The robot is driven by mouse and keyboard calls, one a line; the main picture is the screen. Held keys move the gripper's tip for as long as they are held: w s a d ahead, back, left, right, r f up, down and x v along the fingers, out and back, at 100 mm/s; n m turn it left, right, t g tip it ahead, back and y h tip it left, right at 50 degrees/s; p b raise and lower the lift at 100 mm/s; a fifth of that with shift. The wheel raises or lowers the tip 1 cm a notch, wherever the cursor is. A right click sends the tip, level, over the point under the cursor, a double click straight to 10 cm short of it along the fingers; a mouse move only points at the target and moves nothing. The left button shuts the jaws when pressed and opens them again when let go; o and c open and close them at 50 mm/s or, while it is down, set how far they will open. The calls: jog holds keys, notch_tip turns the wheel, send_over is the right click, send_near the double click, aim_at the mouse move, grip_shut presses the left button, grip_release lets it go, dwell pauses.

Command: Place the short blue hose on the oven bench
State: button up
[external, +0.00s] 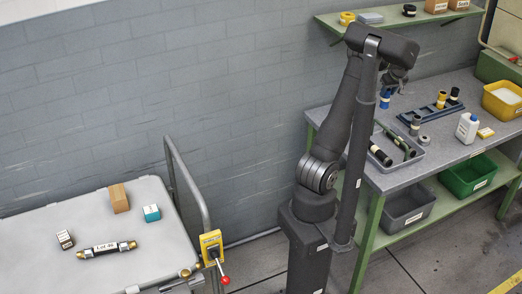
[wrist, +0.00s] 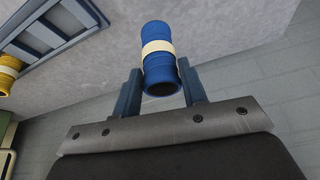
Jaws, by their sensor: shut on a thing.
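The short blue hose with a cream band (wrist: 159,62) is upright between the two fingers of my gripper (wrist: 160,92), which is shut on it. In the external view the blue hose (external: 385,98) shows under my wrist, above the left part of the grey-topped bench with green legs (external: 405,180). My gripper (external: 387,90) is partly hidden by the arm there. I cannot tell whether the hose touches the bench top. No label shows which surface is the oven bench.
A dark blue slotted rack (external: 425,114) holds yellow and black hoses. A grey tray (external: 408,160) with dark hoses lies in front. A grey cart (external: 160,265) with a black hose and blocks is left.

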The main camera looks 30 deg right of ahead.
jog(key=s+d+r+m+g+h, duration=0.1)
jog(key=s+d+m+g, duration=0.15)
jog(key=s+m, duration=0.45)
jog(key=s+d+r+m+g+h, duration=0.15)
jog(key=s+d+m, duration=0.25)
jog(key=s, duration=0.7)
jog(key=s+d+r+m+g+h, duration=0.1)
jog(key=s+d+m, duration=0.3)
jog(key=s, duration=0.5)
jog(key=shift+m, duration=0.6)
jog(key=shift+w+d+f, duration=0.35)
jog(key=shift+w+f, duration=1.5)
jog(key=shift+f, duration=0.05)
jog(key=shift+w+d+f, duration=0.4)
jog(key=shift+w+f, duration=1.45)
jog(key=shift+w+d+f, duration=0.35)
jog(key=shift+w+f, duration=1.5)
jog(key=shift+f, duration=0.05)
jog(key=o, duration=0.6)
jog(key=shift+f, duration=0.15)
jog(key=o, duration=0.4)
jog(key=shift+o, duration=0.2)
